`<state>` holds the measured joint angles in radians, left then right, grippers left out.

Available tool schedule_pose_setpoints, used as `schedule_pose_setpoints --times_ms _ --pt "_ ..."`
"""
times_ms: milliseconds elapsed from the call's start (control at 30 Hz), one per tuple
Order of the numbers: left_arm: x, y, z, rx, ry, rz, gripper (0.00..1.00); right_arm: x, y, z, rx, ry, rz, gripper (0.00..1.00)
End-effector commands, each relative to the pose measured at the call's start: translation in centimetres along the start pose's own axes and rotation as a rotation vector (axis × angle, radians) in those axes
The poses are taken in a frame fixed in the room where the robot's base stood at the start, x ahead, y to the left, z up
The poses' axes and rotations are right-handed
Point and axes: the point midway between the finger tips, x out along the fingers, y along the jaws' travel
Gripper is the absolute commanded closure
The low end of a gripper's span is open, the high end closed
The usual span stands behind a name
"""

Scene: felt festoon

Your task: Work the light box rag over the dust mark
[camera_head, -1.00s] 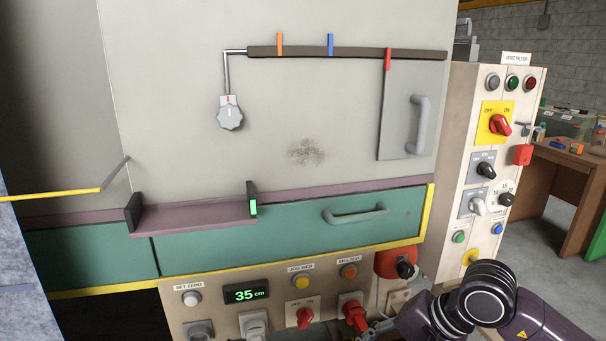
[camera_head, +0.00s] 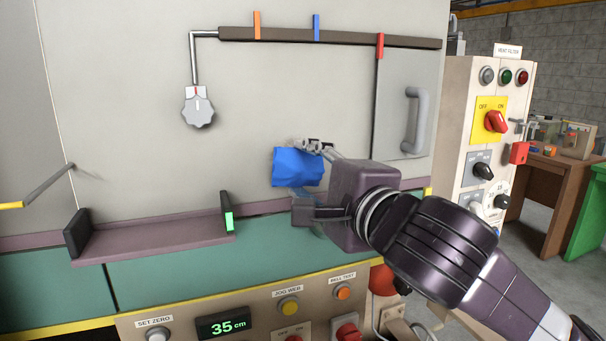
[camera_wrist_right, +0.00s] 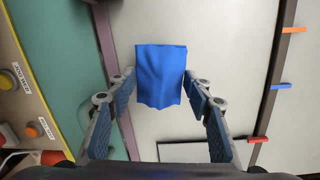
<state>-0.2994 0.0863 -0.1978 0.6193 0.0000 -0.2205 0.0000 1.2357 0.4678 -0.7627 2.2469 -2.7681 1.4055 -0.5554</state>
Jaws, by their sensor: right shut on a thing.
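The light box rag (camera_head: 297,168) is a blue folded cloth, held up in front of the pale upright panel. My right gripper (camera_head: 308,176) is shut on it; in the right wrist view the rag (camera_wrist_right: 160,75) sits between the two fingers. The rag and gripper are over the area of the dust mark, which I cannot make out clearly now; the rag or fingers cover most or all of it. I cannot tell whether the rag touches the panel. My left gripper is not in view.
A grey door with a handle (camera_head: 416,121) is right of the rag. A dark rail (camera_head: 350,38) with coloured tabs runs above. A grey knob (camera_head: 198,109) and a mauve ledge (camera_head: 150,238) are to the left. A control box (camera_head: 480,140) stands at right.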

Motion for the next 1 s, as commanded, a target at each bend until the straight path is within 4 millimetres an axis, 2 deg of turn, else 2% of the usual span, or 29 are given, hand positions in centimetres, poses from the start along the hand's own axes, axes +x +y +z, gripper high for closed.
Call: schedule_pose_setpoints --times_ms 233,400,733,1000 --pt "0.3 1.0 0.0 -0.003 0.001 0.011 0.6 0.0 0.2 0.0 0.0 0.0 0.001 0.73" --pt "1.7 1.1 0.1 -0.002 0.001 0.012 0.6 -0.1 0.5 0.0 0.0 -0.004 -0.003 0.73" --pt "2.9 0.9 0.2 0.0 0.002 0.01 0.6 3.1 0.1 -0.2 0.001 -0.004 0.0 0.73" --pt "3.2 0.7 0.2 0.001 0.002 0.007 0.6 4.3 -0.1 -0.3 0.0 -0.005 -0.001 0.73"
